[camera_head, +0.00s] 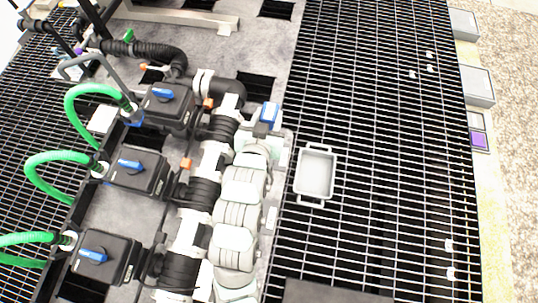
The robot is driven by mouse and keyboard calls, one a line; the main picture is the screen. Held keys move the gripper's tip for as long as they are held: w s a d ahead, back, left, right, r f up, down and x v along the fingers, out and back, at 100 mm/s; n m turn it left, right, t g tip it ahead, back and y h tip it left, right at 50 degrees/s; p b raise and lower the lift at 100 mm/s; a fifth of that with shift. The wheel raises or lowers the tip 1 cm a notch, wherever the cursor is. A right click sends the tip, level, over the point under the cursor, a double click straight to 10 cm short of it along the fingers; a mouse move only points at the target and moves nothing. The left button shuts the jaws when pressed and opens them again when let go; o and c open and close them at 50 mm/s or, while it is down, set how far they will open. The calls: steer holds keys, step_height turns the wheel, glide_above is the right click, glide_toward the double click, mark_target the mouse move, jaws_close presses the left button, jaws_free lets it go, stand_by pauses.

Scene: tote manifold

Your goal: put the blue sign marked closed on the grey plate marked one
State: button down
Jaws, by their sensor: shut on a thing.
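My arm reaches up the middle of the view, and my gripper (262,129) is at its far end, small and partly hidden by the wrist. It is shut on a small blue sign (269,112), held beside the black pipework at the right edge of the grey panel. Any lettering on the sign is too small to read. I cannot make out a grey plate marked one. Small pale plates show along the panel's right edge, one to the right of my arm (271,218), and another pale plate (103,119) lies at the left by the top hose; no numbers are legible.
Several black valve units with blue handles (130,164) and green hoses (88,90) stand left of my arm. A grey tray (315,175) with two handles appears empty on the open grating (375,130). Grey boxes (477,86) and a purple item (479,140) line the right edge.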

step_height(320, 180, down, 19)
steer(key=b, duration=0.4)
steer(key=shift+f, duration=0.1)
steer(key=shift+f+b, duration=0.15)
steer(key=shift+b, duration=0.2)
steer(key=c, duration=0.9)
jaws_free()
steer(key=shift+o, duration=0.2)
